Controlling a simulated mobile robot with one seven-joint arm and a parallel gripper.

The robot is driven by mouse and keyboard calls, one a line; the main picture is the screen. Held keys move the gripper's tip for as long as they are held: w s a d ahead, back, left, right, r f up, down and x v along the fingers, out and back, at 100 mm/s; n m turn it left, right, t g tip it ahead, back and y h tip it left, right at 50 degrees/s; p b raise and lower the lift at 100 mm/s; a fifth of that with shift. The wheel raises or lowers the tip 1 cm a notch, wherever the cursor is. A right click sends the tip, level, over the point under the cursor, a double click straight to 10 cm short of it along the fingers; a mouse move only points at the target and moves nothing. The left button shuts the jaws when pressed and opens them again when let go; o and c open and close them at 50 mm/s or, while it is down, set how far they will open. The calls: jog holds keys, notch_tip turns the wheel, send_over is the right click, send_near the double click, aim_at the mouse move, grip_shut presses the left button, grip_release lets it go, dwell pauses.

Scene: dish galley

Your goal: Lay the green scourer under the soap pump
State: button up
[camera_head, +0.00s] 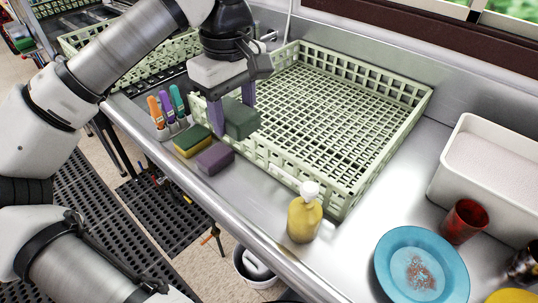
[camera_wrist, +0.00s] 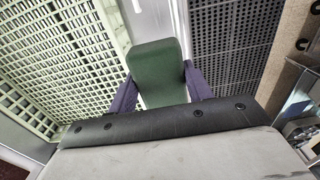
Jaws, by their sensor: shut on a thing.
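My gripper (camera_head: 232,113) is shut on the green scourer (camera_head: 240,119) and holds it above the counter, by the near left wall of the rack. In the wrist view the scourer (camera_wrist: 157,72) sits between the two purple fingers. The soap pump (camera_head: 304,214) is a yellow bottle with a white top. It stands upright on the counter near the front edge, to the right of and nearer than my gripper.
A pale green rack (camera_head: 343,207) fills the counter behind. A yellow-green sponge (camera_head: 191,141) and a purple sponge (camera_head: 215,158) lie below my gripper. A blue plate (camera_head: 388,267) and red cup (camera_head: 464,221) stand right of the pump.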

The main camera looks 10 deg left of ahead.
aim_at(243, 194)
notch_tip(243, 194, down, 19)
jog(key=p, duration=0.3)
jog(key=shift+f, duration=0.25)
jog(key=shift+f+b, duration=0.2)
jog(key=shift+b, duration=0.1)
jog(key=o, duration=0.7)
jog(key=shift+c, duration=0.2)
jog(key=shift+r, duration=0.1)
jog(key=shift+r+p, duration=0.3)
jog(key=shift+p, duration=0.25)
notch_tip(243, 194, up, 12)
jog(key=b, duration=0.2)
jog(key=shift+f, duration=0.15)
